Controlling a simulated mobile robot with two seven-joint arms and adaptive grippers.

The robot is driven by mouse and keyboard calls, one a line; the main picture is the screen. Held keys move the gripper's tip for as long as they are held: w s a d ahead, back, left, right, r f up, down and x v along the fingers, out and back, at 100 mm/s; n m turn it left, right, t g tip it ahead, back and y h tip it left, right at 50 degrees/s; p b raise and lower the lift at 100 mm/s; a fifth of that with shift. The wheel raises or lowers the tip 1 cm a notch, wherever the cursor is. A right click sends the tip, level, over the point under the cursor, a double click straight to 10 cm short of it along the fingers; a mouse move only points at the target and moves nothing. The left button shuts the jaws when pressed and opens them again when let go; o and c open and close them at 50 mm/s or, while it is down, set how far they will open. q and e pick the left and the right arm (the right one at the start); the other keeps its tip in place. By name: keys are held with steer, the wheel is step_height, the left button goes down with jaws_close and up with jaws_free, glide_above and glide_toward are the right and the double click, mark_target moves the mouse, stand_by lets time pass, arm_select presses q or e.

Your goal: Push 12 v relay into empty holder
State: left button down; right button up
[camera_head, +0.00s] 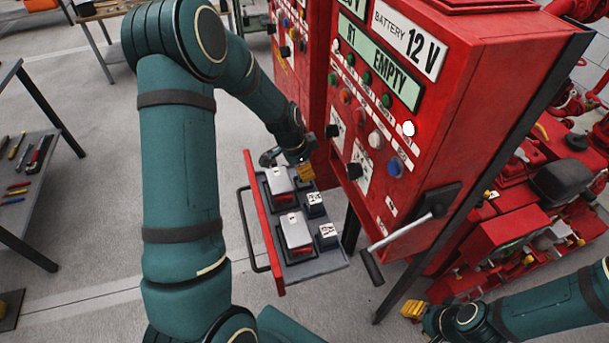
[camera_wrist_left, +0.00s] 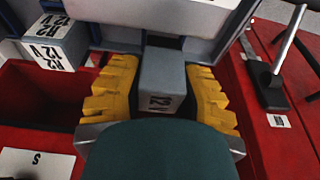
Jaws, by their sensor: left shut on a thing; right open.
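A grey relay (camera_wrist_left: 162,72) with a partly covered "12" label sits between the yellow fingers of my left gripper (camera_wrist_left: 162,92) in the left wrist view. The gripper is shut on it. In the head view this gripper (camera_head: 304,172) is at the far end of the pulled-out drawer, and the held relay is hidden. A dark holder part lies close behind the relay; I cannot tell if the relay is seated. Another relay (camera_wrist_left: 55,42), marked "R2 12 V", stands to its left. My right gripper (camera_head: 414,309) is open and empty at the lower right.
The red drawer (camera_head: 262,215) holds white-topped boxes (camera_head: 295,231) and small labelled relays (camera_head: 327,235). The red cabinet (camera_head: 440,90) reads "BATTERY 12 V" and "R1 EMPTY". Its lever handle (camera_head: 400,232) sticks out right of the drawer. Open floor lies left of the drawer.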

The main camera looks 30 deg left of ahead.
arm_select(q)
steer(key=x, duration=0.3)
steer(key=shift+s+a+f, duration=0.1)
steer(key=shift+s+a, duration=0.1)
steer(key=shift+a, duration=0.05)
steer(key=c, duration=0.7)
jaws_free()
steer(key=shift+r, duration=0.4)
steer(key=p+v, duration=0.1)
steer(key=v, duration=1)
steer(key=shift+s+r, duration=0.15)
steer(key=shift+a, duration=0.1)
